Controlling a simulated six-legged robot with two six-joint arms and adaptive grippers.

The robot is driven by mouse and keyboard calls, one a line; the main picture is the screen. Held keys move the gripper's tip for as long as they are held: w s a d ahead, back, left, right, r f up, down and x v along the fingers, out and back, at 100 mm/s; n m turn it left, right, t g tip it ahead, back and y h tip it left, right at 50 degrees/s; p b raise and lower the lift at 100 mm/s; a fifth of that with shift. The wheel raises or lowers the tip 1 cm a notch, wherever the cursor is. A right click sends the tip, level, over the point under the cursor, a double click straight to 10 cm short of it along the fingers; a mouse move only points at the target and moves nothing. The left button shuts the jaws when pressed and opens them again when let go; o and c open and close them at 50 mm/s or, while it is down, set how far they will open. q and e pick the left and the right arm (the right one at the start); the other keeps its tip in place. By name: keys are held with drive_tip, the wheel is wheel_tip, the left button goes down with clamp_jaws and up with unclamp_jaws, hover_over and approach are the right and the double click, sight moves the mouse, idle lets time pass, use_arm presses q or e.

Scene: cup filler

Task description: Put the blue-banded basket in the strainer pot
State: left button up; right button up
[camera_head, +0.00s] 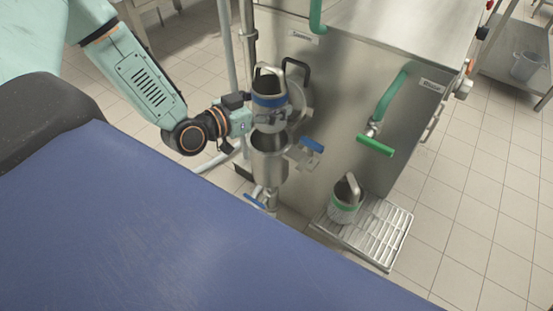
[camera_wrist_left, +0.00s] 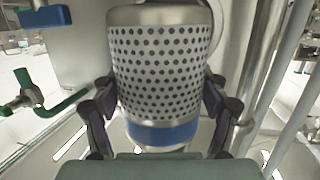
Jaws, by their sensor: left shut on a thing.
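The blue-banded basket (camera_head: 270,102) is a perforated metal cylinder with a blue band and a tall handle. My left gripper (camera_head: 248,117) is shut on its side and holds it upright just above the strainer pot (camera_head: 269,165). The pot is a metal cylinder with an open, dark mouth, fixed by the steel cabinet. The basket's lower end appears over the far part of the mouth. In the left wrist view, the basket (camera_wrist_left: 162,70) stands inverted between both fingers (camera_wrist_left: 160,115), with its blue band low in the picture. My right gripper is not in view.
A green-banded basket (camera_head: 343,205) stands on a slatted drip tray (camera_head: 385,235) at the cabinet's lower right. A vertical pipe (camera_head: 228,45) rises behind my left wrist.

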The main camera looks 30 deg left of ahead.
use_arm(q)
drive_tip(key=shift+w+a+f, duration=0.1)
drive_tip(key=shift+a+f, duration=0.15)
drive_tip(key=f+b, duration=0.2)
drive_tip(key=f, duration=0.1)
drive_tip(key=f+b, duration=0.1)
drive_tip(key=f, duration=0.1)
drive_tip(key=shift+s, duration=0.25)
drive_tip(key=shift+w+f+b, duration=0.1)
drive_tip(key=shift+f+b, duration=0.25)
drive_tip(key=shift+b, duration=0.05)
drive_tip(key=shift+a+f, duration=0.1)
drive_tip(key=shift+f, duration=0.25)
wheel_tip(320, 180, down, 3)
drive_tip(key=shift+r+b, duration=0.1)
drive_tip(key=shift+b, duration=1)
drive_tip(key=shift+f, duration=0.2)
